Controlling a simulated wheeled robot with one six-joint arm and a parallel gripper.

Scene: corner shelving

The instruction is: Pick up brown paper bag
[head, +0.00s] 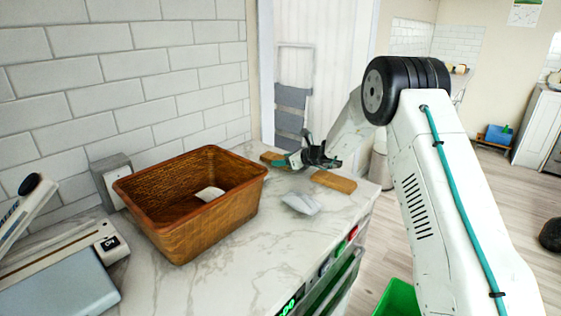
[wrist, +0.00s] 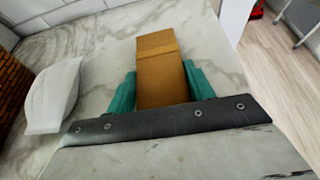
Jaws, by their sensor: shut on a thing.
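The brown paper bag (wrist: 158,78) is a plain tan block with a paler band across it, between the teal fingers in the wrist view. My gripper (wrist: 160,88) is shut on it, with one finger against each side. In the head view my gripper (head: 288,162) is low over the far end of the counter. The bag (head: 270,157) shows just left of its fingertips, partly hidden by them. I cannot tell whether the bag is touching the counter.
A wicker basket (head: 205,232) with a white item inside stands left on the marble counter (head: 240,278). A white packet (head: 301,203) and another brown block (head: 334,181) lie nearby. A scale-like appliance (head: 65,285) is front left. Tiled wall bounds the left; floor drops away right.

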